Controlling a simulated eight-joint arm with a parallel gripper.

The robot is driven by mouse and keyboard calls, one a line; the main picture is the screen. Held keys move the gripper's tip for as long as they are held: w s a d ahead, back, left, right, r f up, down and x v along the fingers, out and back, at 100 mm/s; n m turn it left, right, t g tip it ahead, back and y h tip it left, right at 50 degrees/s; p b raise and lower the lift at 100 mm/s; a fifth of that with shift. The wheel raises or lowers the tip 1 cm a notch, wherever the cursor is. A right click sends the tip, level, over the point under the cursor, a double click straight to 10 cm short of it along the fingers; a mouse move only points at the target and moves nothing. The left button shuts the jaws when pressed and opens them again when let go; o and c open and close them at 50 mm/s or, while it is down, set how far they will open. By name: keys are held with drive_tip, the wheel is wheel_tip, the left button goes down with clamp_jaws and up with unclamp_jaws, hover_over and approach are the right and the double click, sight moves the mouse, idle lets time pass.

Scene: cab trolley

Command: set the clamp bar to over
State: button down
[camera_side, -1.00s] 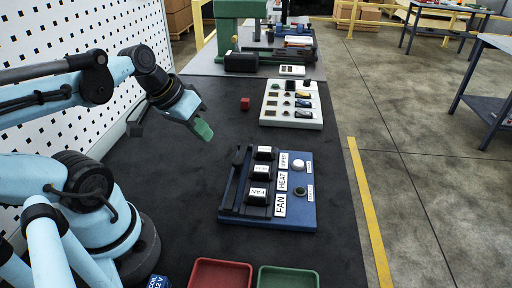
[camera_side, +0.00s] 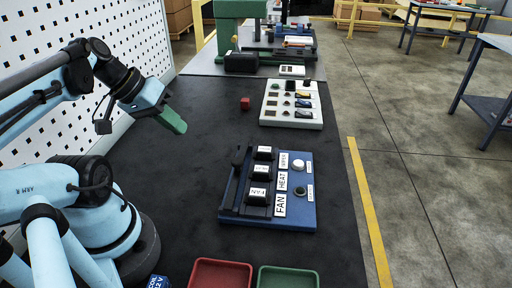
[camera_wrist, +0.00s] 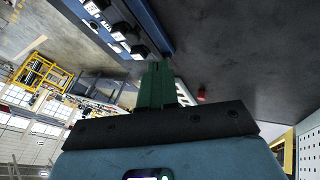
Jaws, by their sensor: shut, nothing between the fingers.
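The blue panel (camera_side: 302,214) lies on the dark bench mat. It carries black rocker switches labelled FAN, HEAT and WIPER, with a white knob and a black knob to their right. A dark bar (camera_side: 234,180), which looks like the clamp bar, runs along the panel's left side, beside the switches and not across them. My gripper (camera_side: 176,123) has green fingers that are shut and empty. It is above the mat, to the upper left of the panel and apart from it. In the wrist view the shut fingers (camera_wrist: 157,86) show, with part of the panel (camera_wrist: 151,20) at the top.
A small red cube (camera_side: 245,103) and a pale control box (camera_side: 291,113) sit behind the panel. A red tray (camera_side: 221,263) and a green tray (camera_side: 288,268) stand at the front. A perforated white wall (camera_side: 140,50) is at the left. The mat left of the panel is clear.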

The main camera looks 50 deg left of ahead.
sight(239, 159)
drive_tip(key=shift+w+d+f, duration=0.75)
drive_tip(key=shift+w+f, duration=0.55)
drive_tip(key=shift+f, duration=0.2)
drive_tip(key=shift+w+d+f, duration=0.8)
drive_tip(key=shift+w+f, duration=0.5)
drive_tip(key=shift+f, duration=0.2)
drive_tip(key=shift+w+d+f, duration=0.75)
drive_tip(key=shift+w+f, duration=0.55)
drive_tip(key=shift+f, duration=0.2)
drive_tip(key=shift+w+d, duration=1)
